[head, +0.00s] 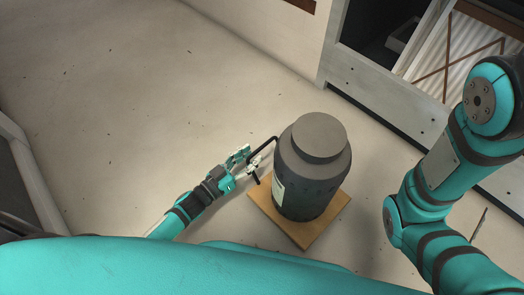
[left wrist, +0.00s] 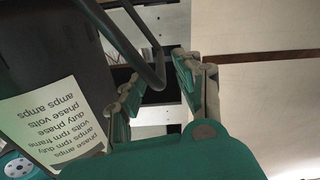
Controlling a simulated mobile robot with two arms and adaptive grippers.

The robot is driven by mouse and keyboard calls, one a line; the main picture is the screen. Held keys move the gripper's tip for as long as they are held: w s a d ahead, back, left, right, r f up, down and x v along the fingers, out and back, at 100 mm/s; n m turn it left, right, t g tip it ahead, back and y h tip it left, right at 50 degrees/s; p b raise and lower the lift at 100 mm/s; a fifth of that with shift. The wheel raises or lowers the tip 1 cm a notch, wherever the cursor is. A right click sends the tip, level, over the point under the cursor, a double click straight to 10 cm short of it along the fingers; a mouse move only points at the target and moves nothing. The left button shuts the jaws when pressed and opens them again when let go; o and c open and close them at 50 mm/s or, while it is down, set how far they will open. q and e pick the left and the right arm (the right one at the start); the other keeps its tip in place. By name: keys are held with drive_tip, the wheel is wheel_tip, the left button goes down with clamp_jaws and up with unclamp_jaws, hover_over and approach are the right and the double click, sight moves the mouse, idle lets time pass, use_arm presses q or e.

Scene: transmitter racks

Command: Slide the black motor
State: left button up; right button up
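The black motor (head: 310,185) is a dark grey cylinder with a stepped round top, standing upright on a square wooden board (head: 301,233). A bent black handle (head: 264,143) sticks out from its left side. My left gripper (head: 247,158) is at this handle, left of the motor. In the left wrist view the motor (left wrist: 45,50) fills the left side with its white printed label (left wrist: 50,125). The handle (left wrist: 150,60) loops into the space between the fingers (left wrist: 155,85). The fingers are apart, and I see no clear grip on the bar. My right gripper is out of view.
A grey rack frame (head: 390,95) with an open bay stands behind and to the right of the motor. A pale wall (head: 265,35) is at the back. The beige floor (head: 130,110) to the left is clear. My right arm is at the right.

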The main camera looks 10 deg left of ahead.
sight(273, 138)
use_arm(q)
drive_tip(key=b+x, duration=0.2)
drive_tip(key=x, duration=0.3)
drive_tip(key=shift+w+d, duration=0.1)
clamp_jaws()
idle(0.3)
